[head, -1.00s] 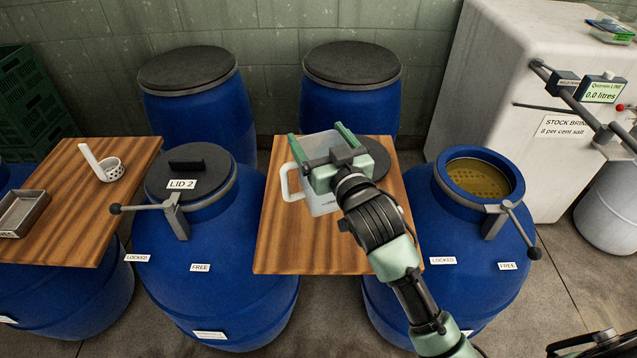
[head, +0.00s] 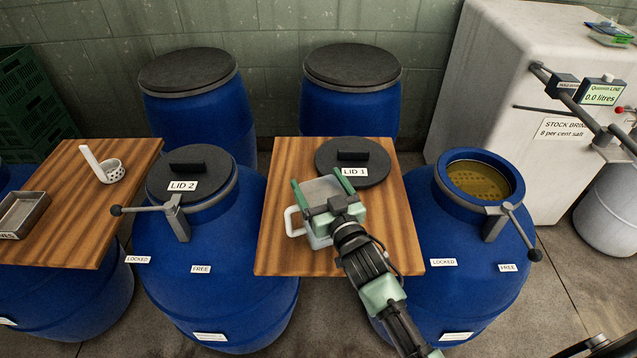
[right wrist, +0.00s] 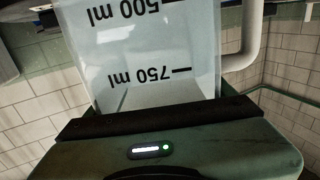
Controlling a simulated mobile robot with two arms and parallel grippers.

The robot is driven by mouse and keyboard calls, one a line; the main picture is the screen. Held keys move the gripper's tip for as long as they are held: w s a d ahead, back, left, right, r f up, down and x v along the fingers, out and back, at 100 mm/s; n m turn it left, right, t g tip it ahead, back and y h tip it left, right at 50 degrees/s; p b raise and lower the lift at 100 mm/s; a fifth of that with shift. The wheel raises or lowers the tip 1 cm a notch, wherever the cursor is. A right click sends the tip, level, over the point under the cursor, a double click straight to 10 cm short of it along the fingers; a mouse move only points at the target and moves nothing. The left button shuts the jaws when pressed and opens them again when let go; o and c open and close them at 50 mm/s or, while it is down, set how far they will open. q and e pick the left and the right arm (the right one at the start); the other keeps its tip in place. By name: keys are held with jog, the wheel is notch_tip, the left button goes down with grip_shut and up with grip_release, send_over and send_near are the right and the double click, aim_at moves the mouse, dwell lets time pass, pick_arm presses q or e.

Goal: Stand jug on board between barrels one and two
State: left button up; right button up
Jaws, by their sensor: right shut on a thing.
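The clear jug (head: 320,188) with its white handle (head: 293,222) is over the front part of the wooden board (head: 283,255) between the two front barrels. My right gripper (head: 322,194) is shut on the jug, one green finger on each side. The right wrist view shows the jug wall (right wrist: 150,50) close up with 500 ml and 750 ml marks. I cannot tell whether its base touches the board. Barrel one (head: 470,265), on the right, is open with brine inside. Barrel two (head: 215,270), on the left, is closed by lid 2 (head: 188,160).
Lid 1 (head: 353,160) lies on the board's far part, behind the jug. Clamp levers stick out at barrel two (head: 150,207) and barrel one (head: 520,228). A second board (head: 75,220) at left holds a strainer cup (head: 110,170) and a metal tray (head: 24,212). The right part of the middle board is clear.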

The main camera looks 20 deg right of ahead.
jog(key=shift+f, duration=0.2)
jog(key=o, duration=2)
jog(key=shift+c, duration=0.2)
jog(key=shift+r, duration=0.15)
jog(key=s+d+b, duration=0.1)
jog(key=s+b, duration=0.1)
jog(key=s, duration=1)
jog(key=shift+d, duration=0.15)
